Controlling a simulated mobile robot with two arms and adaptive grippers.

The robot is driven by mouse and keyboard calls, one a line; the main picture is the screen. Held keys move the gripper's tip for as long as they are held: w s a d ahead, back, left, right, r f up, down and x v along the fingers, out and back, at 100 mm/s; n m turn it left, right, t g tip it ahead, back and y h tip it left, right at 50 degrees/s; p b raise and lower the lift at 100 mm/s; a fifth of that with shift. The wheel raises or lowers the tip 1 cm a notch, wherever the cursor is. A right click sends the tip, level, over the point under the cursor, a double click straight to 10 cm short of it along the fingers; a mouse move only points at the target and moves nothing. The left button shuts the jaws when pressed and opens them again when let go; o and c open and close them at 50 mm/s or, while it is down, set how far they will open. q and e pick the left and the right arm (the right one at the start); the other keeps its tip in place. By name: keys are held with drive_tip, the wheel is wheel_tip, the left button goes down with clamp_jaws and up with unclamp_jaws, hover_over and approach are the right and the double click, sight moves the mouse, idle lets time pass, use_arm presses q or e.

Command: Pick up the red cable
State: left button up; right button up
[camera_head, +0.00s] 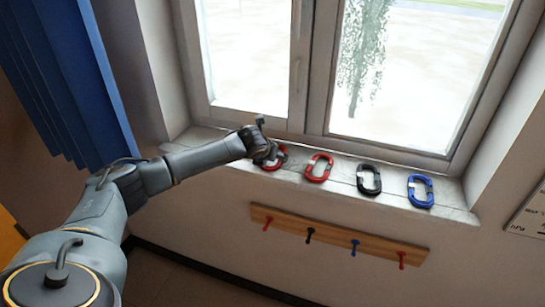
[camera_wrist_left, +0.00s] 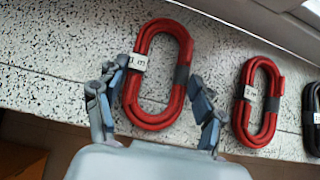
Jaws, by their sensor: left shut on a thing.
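A coiled red cable (camera_head: 282,158) lies at the left end of the pale speckled windowsill. In the left wrist view this red cable (camera_wrist_left: 150,121) is an upright oval with a white label on its left side and a grey band on its right. My left gripper (camera_head: 266,156) is at the cable and partly covers it in the head view. Its fingers (camera_wrist_left: 155,100) are on either side of the coil, shut on it. The coil still appears to lie on the sill. A second red cable (camera_head: 320,168) lies just to the right, also in the wrist view (camera_wrist_left: 258,105). My right gripper is not in view.
A black cable (camera_head: 369,179) and a blue cable (camera_head: 420,190) lie further right on the windowsill (camera_head: 450,213). The window stands behind. A wooden hook rail (camera_head: 340,236) with several coloured hooks is on the wall below. A blue curtain (camera_head: 65,80) hangs at left.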

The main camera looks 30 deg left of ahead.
use_arm(q)
drive_tip(key=shift+r, duration=0.5)
wheel_tip(320, 180, up, 2)
drive_tip(key=shift+s+d+r+b, duration=0.15)
drive_tip(key=shift+r+b, duration=0.1)
drive_tip(key=shift+b, duration=0.4)
drive_tip(key=s+d+r+b, duration=0.2)
drive_tip(key=s+d+r, duration=0.5)
drive_tip(key=s+r, duration=0.2)
drive_tip(key=s, duration=0.2)
drive_tip(key=shift+s+r, duration=0.25)
drive_tip(key=shift+s, duration=0.1)
